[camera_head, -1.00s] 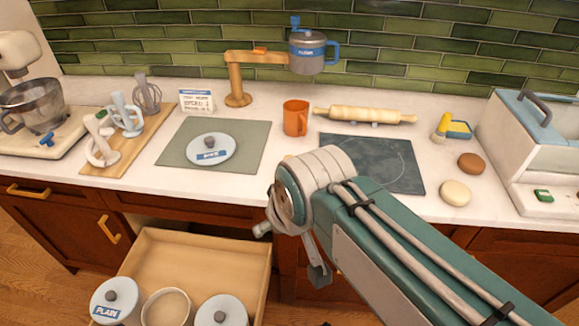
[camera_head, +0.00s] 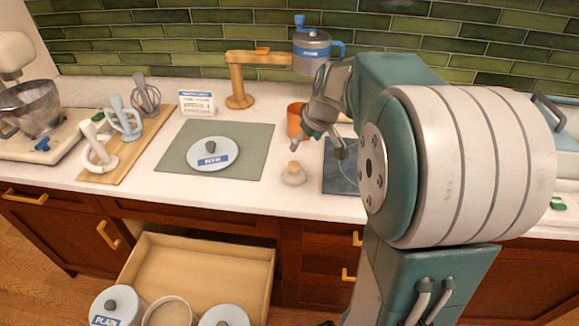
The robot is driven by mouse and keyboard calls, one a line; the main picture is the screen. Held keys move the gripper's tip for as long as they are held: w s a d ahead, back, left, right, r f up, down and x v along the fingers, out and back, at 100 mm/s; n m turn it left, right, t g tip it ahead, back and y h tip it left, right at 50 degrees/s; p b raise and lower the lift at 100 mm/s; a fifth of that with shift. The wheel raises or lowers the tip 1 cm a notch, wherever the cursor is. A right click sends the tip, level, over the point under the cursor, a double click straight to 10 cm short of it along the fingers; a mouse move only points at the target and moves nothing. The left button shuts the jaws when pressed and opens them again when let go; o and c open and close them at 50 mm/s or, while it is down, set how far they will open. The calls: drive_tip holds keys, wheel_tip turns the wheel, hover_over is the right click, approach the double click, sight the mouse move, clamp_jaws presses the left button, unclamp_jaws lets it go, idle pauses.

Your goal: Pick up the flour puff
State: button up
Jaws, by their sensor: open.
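The flour puff (camera_head: 293,175), a small round cream pad with a tan knob on top, appears to be the object on the white counter between the green mat and the dark slate. It stands upright with nothing touching it. My gripper (camera_head: 318,148) is open and empty, its fingers pointing down, above and slightly to the right of the puff in the picture. Its exact height over the counter is hard to tell. My arm hides the rolling pin, the dough pieces and most of the slate.
An orange mug (camera_head: 295,120) stands right behind my gripper. A wooden stand (camera_head: 237,80) holds a grey-blue canister (camera_head: 311,52) at the back. A lid (camera_head: 213,154) lies on the green mat (camera_head: 180,150). An open drawer (camera_head: 205,262) with several containers juts out below.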

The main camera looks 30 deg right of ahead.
sight(294, 164)
drive_tip(key=x, duration=0.5)
drive_tip(key=shift+w+f, duration=0.1)
drive_tip(key=shift+f, duration=0.1)
drive_tip(key=x, duration=0.5)
drive_tip(key=shift+a+f, duration=0.3)
drive_tip(key=shift+a, duration=0.05)
clamp_jaws()
